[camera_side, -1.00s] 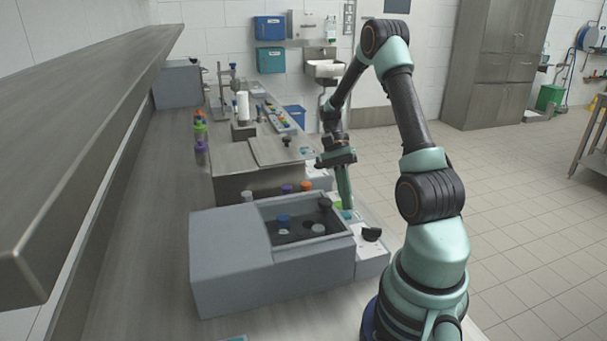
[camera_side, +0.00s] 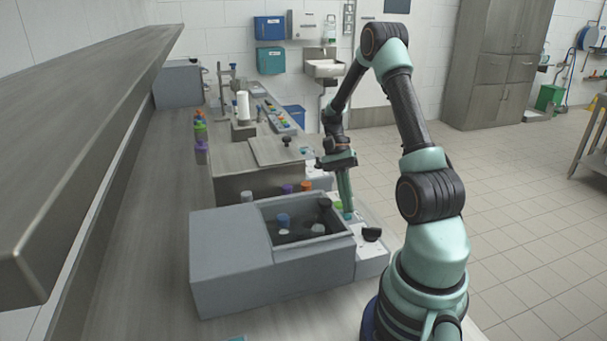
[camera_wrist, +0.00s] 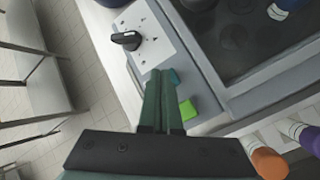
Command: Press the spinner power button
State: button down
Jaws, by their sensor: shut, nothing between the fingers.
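The spinner (camera_side: 225,262) is a grey box with a sunken bay holding several capped cups. Its front ledge carries a white panel with a black knob (camera_side: 371,234), which also shows in the wrist view (camera_wrist: 127,40). Beside the panel are a teal button (camera_wrist: 174,76) and a green button (camera_wrist: 188,110); no readable label shows which is power. My gripper (camera_side: 347,208) is shut and empty, pointing down at the ledge. In the wrist view its fingertips (camera_wrist: 160,76) are right beside the teal button and partly cover it. Contact cannot be told.
The bay's raised rim (camera_wrist: 270,85) runs close beside the buttons. Cups with orange (camera_wrist: 269,162) and purple (camera_wrist: 305,135) caps stand behind the spinner. Open floor lies to the right.

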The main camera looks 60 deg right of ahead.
jog(key=shift+f, duration=0.2)
dwell(0.4)
jog(key=shift+r, duration=0.65)
jog(key=shift+r, duration=0.1)
notch_tip(320, 180, up, 6)
jog(key=shift+f, duration=0.1)
dwell(0.5)
jog(key=w+a+r+n+t+h, duration=0.2)
jog(key=a+r+n+t, duration=0.3)
jog(key=a+n, duration=0.3)
jog(key=w+a+r+n+t+h, duration=0.3)
jog(key=a+n, duration=0.6)
jog(key=a, duration=0.6)
notch_tip(320, 180, up, 2)
jog(key=w+t, duration=0.2)
jog(key=shift+w+t, duration=0.15)
jog(key=shift+t, duration=0.15)
